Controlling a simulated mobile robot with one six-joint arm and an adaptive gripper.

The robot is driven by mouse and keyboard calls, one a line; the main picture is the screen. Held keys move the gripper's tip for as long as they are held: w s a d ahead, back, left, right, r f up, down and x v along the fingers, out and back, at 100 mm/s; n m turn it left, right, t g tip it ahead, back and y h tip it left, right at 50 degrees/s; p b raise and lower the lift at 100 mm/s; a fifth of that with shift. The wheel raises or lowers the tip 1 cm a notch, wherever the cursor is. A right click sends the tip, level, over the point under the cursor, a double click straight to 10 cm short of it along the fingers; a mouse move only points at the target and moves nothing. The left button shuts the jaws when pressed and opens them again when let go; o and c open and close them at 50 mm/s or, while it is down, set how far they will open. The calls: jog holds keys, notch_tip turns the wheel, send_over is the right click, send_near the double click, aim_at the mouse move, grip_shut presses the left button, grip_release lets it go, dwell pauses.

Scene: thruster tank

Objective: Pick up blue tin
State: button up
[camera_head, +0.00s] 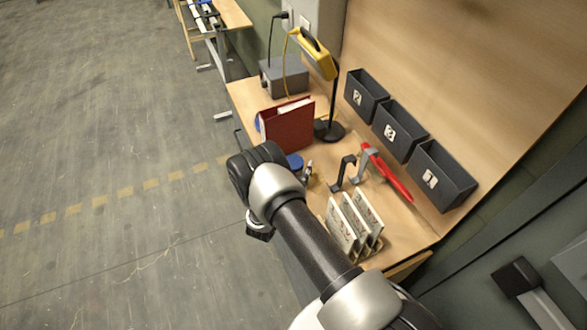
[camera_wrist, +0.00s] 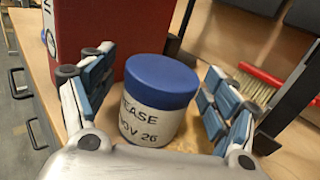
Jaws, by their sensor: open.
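The blue tin (camera_wrist: 155,105) stands upright on the wooden bench, with a blue lid and a pale label reading "EASE" and "NOV 26". In the wrist view it sits between the two open fingers of my gripper (camera_wrist: 160,100), with a gap visible on each side. In the head view only a bit of its blue lid (camera_head: 295,161) shows past my arm. My gripper itself is mostly hidden behind my arm there.
A red binder (camera_head: 288,128) stands just behind the tin. A lamp (camera_head: 332,128), a red-handled brush (camera_head: 388,175), white cards in a rack (camera_head: 345,232) and dark numbered bins (camera_head: 400,130) crowd the bench. The floor to the left is clear.

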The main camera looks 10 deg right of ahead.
jog(key=c, duration=1.3)
jog(key=shift+r, duration=0.1)
